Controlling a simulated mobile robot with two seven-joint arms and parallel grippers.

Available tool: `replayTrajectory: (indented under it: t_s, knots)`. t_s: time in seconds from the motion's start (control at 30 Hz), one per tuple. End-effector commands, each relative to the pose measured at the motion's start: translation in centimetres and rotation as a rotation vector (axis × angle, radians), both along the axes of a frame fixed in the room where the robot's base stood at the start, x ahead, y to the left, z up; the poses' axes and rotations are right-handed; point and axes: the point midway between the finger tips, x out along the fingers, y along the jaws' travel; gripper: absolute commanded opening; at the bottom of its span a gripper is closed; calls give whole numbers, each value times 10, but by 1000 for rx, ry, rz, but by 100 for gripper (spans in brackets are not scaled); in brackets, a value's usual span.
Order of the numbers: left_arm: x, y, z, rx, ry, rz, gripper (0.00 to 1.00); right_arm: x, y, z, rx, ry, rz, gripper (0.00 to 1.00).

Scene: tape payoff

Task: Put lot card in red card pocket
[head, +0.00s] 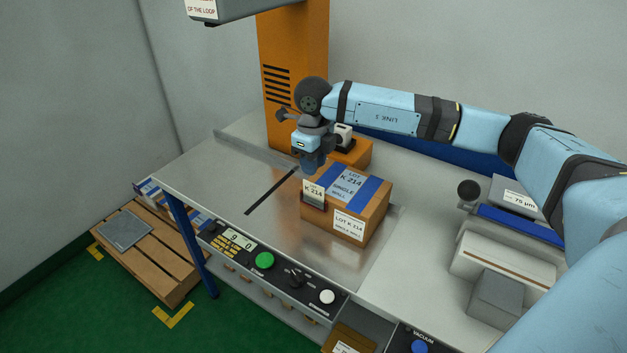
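A small cream lot card (313,188) marked K 214 stands roughly upright at the left end of the cardboard box (375,228). A dark reddish edge shows along the card's bottom; it looks like the red card pocket (313,206), but how deep the card sits in it is unclear. My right gripper (311,168) points down just above and behind the card, near the box's back left corner. Its fingers overlap in this view, so I cannot see a gap or whether they touch the card. My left gripper is not in view.
The box has blue tape and lot labels and stands on the steel table (230,172). A dark slot (271,192) lies left of it. A control panel (270,262) runs along the front edge. An orange column (292,60) rises behind. A grey machine (508,255) stands right.

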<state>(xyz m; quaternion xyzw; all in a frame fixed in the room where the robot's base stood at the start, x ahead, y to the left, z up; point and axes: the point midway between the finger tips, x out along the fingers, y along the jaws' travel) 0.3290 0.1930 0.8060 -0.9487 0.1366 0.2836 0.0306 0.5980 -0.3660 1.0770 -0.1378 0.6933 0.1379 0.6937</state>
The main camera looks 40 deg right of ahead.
Motion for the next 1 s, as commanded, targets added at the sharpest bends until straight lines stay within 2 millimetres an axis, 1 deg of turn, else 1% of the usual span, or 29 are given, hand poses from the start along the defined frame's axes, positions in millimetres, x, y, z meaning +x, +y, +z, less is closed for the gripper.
replayTrajectory:
  t_s: [0.03, 0.2, 0.33, 0.5, 1.0]
  knots:
    - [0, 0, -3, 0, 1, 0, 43, 1, 0, 10, 0, -3, 0, 27]
    - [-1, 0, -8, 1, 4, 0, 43, 0, 0, 38, -1, -1, 0, 27]
    - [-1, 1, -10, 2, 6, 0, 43, 0, 0, 48, -1, 0, 0, 27]
    - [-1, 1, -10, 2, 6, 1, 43, 0, 0, 52, -1, 1, 0, 27]
    - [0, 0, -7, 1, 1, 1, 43, 0, 0, 51, 0, 1, 0, 27]
